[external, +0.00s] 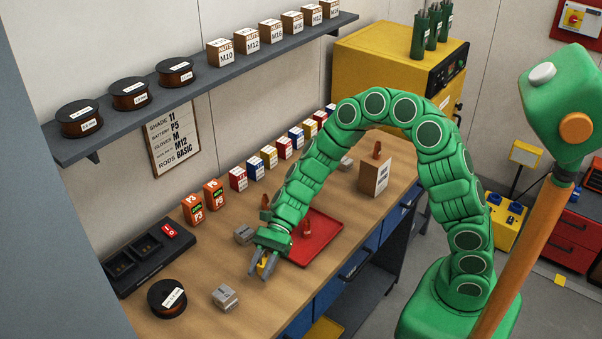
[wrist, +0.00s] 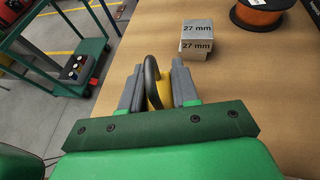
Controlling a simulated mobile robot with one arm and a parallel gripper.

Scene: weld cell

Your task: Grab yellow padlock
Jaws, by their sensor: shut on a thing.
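The yellow padlock (external: 263,262) is between the fingers of my gripper (external: 262,271), over the wooden bench beside the red tray. In the wrist view the padlock (wrist: 156,97) shows as a yellow body with a dark curved shackle. The grey fingers of my gripper (wrist: 157,85) are shut on it from both sides. Much of the padlock is hidden by the fingers and the green gripper body. I cannot tell whether it touches the bench.
A red tray (external: 318,238) lies right of my gripper. A grey block marked 27 mm (external: 225,297) and a wire spool (external: 167,298) are on the bench (external: 200,266) to the left. Another grey block (external: 244,234) stands close behind my gripper. The shelf (external: 200,83) runs above.

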